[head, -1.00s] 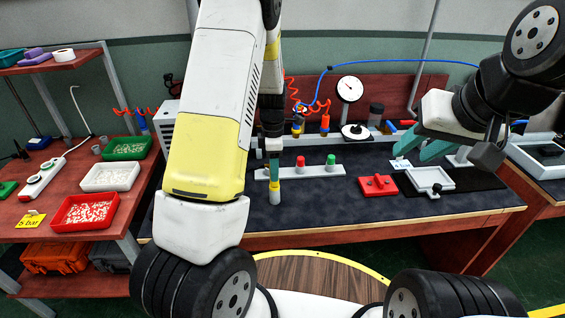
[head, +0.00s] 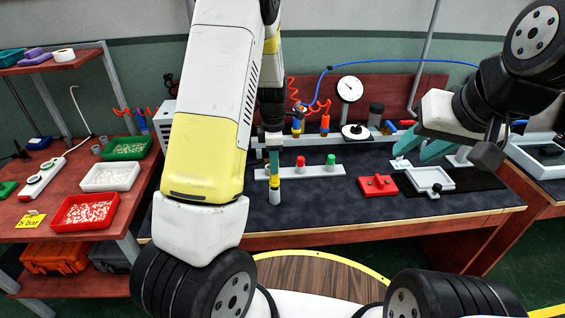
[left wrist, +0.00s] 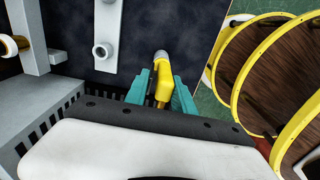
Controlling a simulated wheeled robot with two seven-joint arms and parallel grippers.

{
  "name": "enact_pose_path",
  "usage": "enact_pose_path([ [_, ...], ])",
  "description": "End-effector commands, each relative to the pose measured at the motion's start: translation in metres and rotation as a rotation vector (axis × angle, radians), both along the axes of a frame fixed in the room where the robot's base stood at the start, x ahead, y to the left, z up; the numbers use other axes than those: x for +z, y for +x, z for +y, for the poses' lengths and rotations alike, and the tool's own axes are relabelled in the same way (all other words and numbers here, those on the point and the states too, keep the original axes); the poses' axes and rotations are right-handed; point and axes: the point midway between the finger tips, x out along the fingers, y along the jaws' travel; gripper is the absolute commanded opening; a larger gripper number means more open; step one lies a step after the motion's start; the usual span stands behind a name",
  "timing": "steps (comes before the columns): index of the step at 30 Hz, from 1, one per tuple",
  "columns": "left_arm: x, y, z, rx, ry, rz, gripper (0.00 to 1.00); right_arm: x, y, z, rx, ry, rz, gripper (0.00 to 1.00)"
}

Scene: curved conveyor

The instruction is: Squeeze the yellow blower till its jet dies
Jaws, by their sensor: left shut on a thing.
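The yellow blower (head: 275,184) stands upright over the dark bench mat, with its grey end (head: 275,198) downward. My left gripper (head: 273,163) is around it from above. In the left wrist view the blower (left wrist: 163,72) lies between the teal fingers of my left gripper (left wrist: 162,90), which is shut on it. Part of its body is hidden by the fingers. No jet is visible in either view. My right gripper (head: 422,150) is open and empty over the right part of the bench.
A grey bar (head: 318,171) with red and green knobs is beside the blower. A red block (head: 377,186) and a white tray (head: 430,189) lie farther right. A round gauge (head: 350,88) is at the back. Trays of white pieces (head: 110,177) stand on the left shelf.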

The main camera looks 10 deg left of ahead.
Motion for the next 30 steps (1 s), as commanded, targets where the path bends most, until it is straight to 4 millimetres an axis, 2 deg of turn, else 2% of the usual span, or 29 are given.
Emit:
enact_pose_path([
  [30, 0.062, 0.001, 0.000, 0.000, 0.000, -0.003, 0.11, 0.000, 0.000, 0.000, 0.000, 0.000, 0.000, 0.36],
])
